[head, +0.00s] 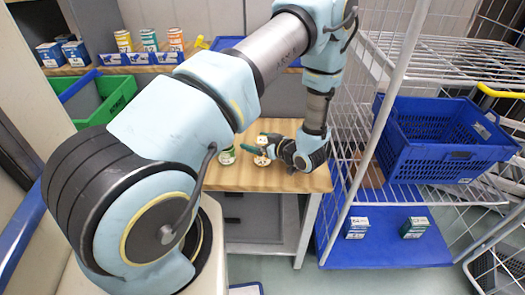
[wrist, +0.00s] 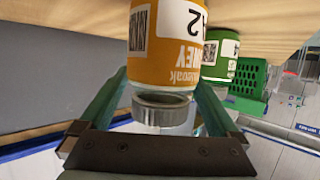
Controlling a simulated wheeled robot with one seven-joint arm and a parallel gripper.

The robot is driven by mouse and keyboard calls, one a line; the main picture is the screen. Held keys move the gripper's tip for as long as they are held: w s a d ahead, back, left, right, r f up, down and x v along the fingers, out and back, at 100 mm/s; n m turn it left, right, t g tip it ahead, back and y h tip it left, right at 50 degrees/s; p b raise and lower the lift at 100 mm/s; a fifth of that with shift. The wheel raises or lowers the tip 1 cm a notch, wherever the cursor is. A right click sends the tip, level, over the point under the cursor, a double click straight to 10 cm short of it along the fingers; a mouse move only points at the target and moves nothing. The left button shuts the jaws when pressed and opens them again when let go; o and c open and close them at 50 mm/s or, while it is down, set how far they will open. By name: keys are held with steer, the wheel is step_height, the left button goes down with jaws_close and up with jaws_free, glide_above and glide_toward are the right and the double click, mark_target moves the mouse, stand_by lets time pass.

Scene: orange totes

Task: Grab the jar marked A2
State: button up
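A jar with an orange label (wrist: 165,45) and a silver lid (wrist: 162,108) fills the middle of the wrist view, upside down in the picture. Its label reads "HONEY", with a marking that looks like A2, partly cut off. The open fingers of my gripper (wrist: 162,88) stand on either side of this jar; I cannot tell whether they touch it. In the head view my gripper (head: 265,146) is over the small wooden table, and the jar (head: 262,160) is partly hidden beneath it.
A green-labelled jar (wrist: 220,58) stands close beside the orange one; it also shows in the head view (head: 227,157). A wire rack with a blue crate (head: 435,140) is at the right. Several jars and boxes stand on the back shelf (head: 130,68), near a green tote (head: 113,98).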

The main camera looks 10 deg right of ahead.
jaws_close()
stand_by(0.6)
